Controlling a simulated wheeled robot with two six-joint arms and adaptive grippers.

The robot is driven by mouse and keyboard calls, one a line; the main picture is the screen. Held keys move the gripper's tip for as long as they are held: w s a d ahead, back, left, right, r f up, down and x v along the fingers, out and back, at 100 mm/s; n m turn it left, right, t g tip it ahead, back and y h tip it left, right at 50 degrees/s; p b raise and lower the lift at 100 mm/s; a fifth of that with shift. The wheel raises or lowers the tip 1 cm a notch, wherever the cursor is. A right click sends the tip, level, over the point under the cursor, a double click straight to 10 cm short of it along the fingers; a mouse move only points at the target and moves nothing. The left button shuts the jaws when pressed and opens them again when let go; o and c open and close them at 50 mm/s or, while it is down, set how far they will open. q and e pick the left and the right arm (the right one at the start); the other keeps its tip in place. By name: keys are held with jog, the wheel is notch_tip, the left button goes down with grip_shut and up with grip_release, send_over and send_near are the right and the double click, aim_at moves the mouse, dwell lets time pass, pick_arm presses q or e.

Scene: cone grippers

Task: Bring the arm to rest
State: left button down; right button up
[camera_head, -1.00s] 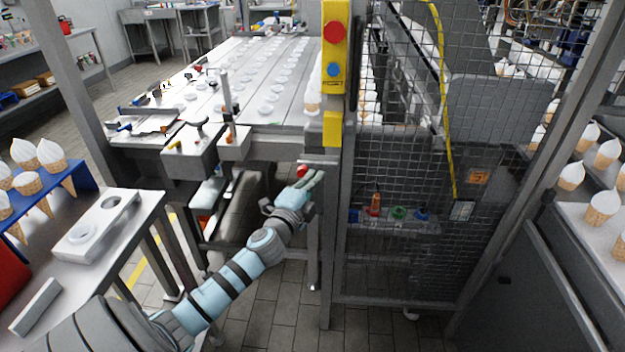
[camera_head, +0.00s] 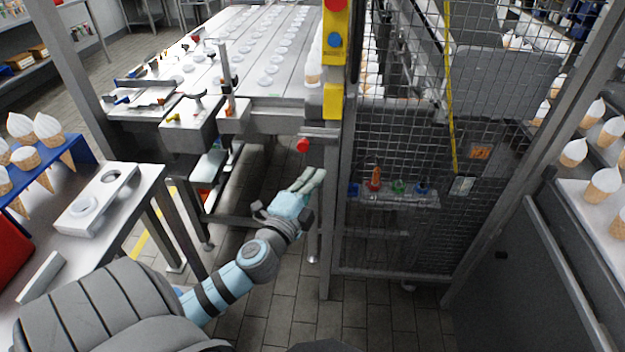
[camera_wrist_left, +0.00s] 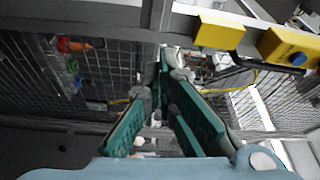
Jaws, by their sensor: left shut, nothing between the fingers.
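My left arm comes in from the lower left in the head view. Its left gripper (camera_head: 308,180) is in the air in front of the machine frame, just below a red knob (camera_head: 302,146). The fingers are together and hold nothing. In the left wrist view the teal-padded gripper fingers (camera_wrist_left: 165,75) point away from the camera, with the machine frame and mesh behind them. My right gripper does not show in either view.
A mesh guard (camera_head: 400,150) stands right of the gripper. The conveyor table (camera_head: 260,70) is behind. A side table (camera_head: 140,190) and a blue rack (camera_head: 85,165) with ice cream cones are at left. More cones (camera_head: 603,185) stand at right. Tiled floor below is open.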

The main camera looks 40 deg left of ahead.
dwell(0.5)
pick_arm(q)
jog(key=s+a+f+n+g, duration=0.1)
jog(key=a+f+n+g, duration=0.1)
jog(key=f, duration=0.7)
jog(key=s+a+f+n+g, duration=0.1)
jog(key=f+n+g, duration=0.15)
jog(key=f, duration=0.65)
jog(key=s+f+n+g+h, duration=0.1)
jog(key=s+f+n+g, duration=0.1)
jog(key=s+f, duration=0.45)
jog(key=s+f+n+g, duration=0.1)
jog(key=s+f+g, duration=0.2)
jog(key=f, duration=0.7)
jog(key=s+d+f+n+g+h, duration=0.1)
jog(key=s+d+f, duration=0.3)
jog(key=s, duration=0.5)
jog(key=s+d+f+n+g+p, duration=0.1)
jog(key=s+d+f+g, duration=0.3)
jog(key=s, duration=0.6)
jog(key=s+d+f+n+g+h, duration=0.1)
jog(key=s+d+f+n+g, duration=0.1)
jog(key=s+f, duration=0.5)
jog(key=shift+s+d+f+n+h, duration=0.3)
jog(key=shift+s+d+n, duration=0.55)
jog(key=shift+s+d, duration=0.35)
jog(key=c, duration=2.4)
grip_release()
jog(key=shift+a, duration=0.15)
